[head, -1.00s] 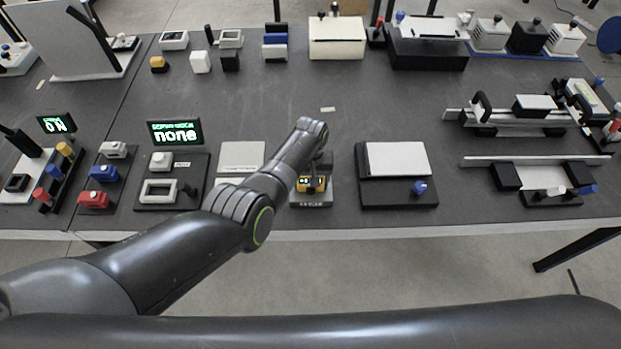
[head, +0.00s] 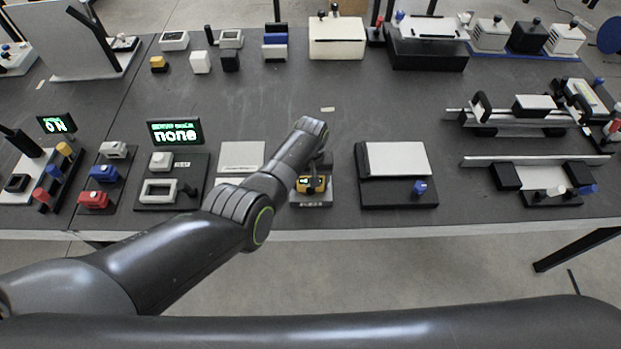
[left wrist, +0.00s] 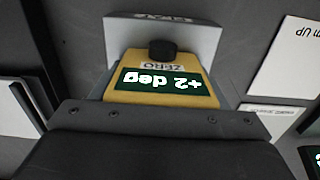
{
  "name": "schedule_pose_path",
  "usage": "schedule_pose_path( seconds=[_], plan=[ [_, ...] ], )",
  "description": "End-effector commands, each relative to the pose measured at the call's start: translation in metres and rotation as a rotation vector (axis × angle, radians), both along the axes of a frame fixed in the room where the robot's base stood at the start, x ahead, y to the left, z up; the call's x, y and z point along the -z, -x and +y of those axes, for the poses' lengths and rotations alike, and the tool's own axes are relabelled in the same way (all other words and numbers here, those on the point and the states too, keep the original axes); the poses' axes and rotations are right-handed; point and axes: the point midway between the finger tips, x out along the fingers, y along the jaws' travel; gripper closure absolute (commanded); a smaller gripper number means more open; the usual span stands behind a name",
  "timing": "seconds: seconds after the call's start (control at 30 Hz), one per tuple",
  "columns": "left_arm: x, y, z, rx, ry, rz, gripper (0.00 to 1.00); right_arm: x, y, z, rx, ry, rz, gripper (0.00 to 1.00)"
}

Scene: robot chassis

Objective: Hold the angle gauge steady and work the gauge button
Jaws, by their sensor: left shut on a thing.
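The angle gauge (head: 311,184) is a small yellow block near the front edge of the table, on a grey block. In the left wrist view the gauge (left wrist: 165,80) has a dark display reading "+2 deg", upside down in the picture. A black button (left wrist: 162,50) stands beside its "ZERO" label. My left gripper (head: 318,170) is shut on the gauge. In the left wrist view its dark body covers the gauge's lower side, and the finger contact is hidden. My right gripper is not in view.
A grey plate (head: 241,157) lies left of the gauge and a black stand with a pale top (head: 397,159) to its right. A display (head: 174,132) reading "none" stands further left. The table's middle (head: 370,100) is mostly clear.

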Motion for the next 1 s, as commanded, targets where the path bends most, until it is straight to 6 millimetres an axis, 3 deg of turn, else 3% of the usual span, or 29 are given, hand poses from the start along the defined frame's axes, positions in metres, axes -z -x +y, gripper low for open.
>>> schedule_pose_path(
  seconds=[0.03, 0.2, 1.0],
  plan=[
    [0.0048, 0.0044, 0.0012, -0.001, -0.002, 0.012, 0.65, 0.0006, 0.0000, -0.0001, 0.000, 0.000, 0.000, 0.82],
    [0.0051, 0.0048, 0.0012, -0.001, -0.002, 0.013, 0.65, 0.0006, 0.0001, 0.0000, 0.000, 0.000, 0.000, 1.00],
    [0.0059, 0.0057, 0.0013, -0.001, -0.002, 0.016, 0.65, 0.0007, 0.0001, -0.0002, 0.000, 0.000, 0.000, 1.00]
  ],
)
